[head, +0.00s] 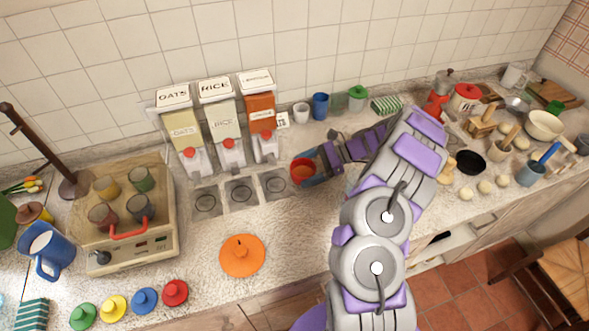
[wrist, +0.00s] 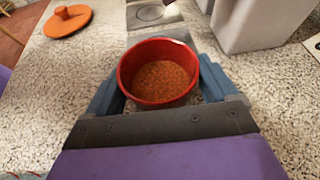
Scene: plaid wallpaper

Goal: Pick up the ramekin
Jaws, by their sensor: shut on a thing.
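The ramekin (wrist: 159,100) is a small red round dish with orange-brown contents in the wrist view. In the head view my gripper (head: 306,171) reaches in from the right and partly hides the ramekin's side. The ramekin looks upright. I cannot tell whether it touches the counter.
Dispensers (head: 223,120) labelled oats and rice stand behind and left. An orange lid (head: 242,256) lies on the counter toward the front. A toaster-like appliance (head: 125,255) holding several cups stands at left. Bowls and small round items crowd the right counter.

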